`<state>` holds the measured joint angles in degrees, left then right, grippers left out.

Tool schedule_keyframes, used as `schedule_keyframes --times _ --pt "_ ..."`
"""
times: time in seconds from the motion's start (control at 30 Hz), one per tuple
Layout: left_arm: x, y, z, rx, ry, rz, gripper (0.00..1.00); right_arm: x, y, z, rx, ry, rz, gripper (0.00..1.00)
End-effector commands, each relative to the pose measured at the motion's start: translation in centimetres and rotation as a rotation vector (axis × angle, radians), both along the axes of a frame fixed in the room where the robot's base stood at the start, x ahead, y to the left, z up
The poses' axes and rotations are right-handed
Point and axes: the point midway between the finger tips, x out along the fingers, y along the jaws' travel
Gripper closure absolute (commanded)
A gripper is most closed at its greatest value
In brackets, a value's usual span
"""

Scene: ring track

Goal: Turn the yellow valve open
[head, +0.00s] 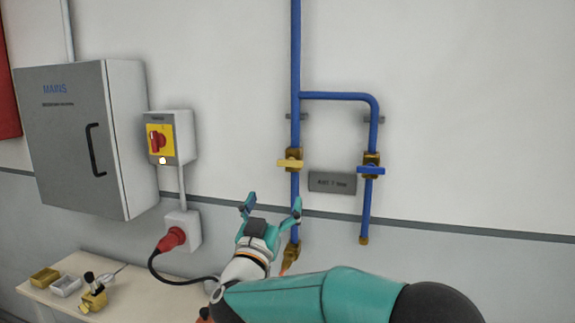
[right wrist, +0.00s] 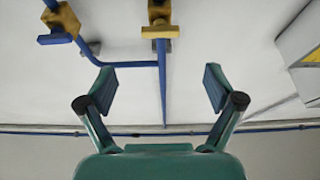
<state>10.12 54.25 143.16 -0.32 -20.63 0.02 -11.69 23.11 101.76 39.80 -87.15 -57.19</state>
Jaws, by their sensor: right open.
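The yellow valve handle (head: 291,163) sits on a brass body on the vertical blue pipe. It lies crosswise to the pipe. It also shows at the top of the right wrist view (right wrist: 156,32), which looks upside down. My right gripper (head: 272,205) is open and empty, below and slightly left of the yellow valve in the head view. In the right wrist view its two fingers (right wrist: 159,84) stand apart with the blue pipe between them in the picture. They do not touch the handle. My left gripper is not in view.
A blue-handled valve (head: 371,171) is on the branch pipe to the right, with a grey label plate (head: 332,183) between the valves. A grey MAINS cabinet (head: 75,140), a red-knobbed switch box (head: 170,138) and a red plug (head: 171,240) are left. A bench (head: 45,292) holds small parts.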

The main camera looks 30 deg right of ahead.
Motion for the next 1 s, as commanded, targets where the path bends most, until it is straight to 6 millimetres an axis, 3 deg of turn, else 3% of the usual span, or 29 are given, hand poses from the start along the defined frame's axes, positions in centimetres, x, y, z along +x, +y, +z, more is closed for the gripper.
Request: schedule_keyframes --times 0.23,0.5,0.97,1.0 --pt "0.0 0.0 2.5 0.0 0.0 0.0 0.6 3.3 -4.0 2.5 0.0 0.001 -0.004 0.08" --pt "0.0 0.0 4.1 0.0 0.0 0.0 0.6 6.0 -7.0 3.9 0.0 0.002 0.001 0.08" --pt "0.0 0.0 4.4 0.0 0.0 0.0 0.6 6.7 -7.9 4.2 -0.001 0.001 0.001 0.08" --pt "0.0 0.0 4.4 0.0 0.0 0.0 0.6 6.7 -7.9 4.2 -0.001 0.001 0.001 0.13"
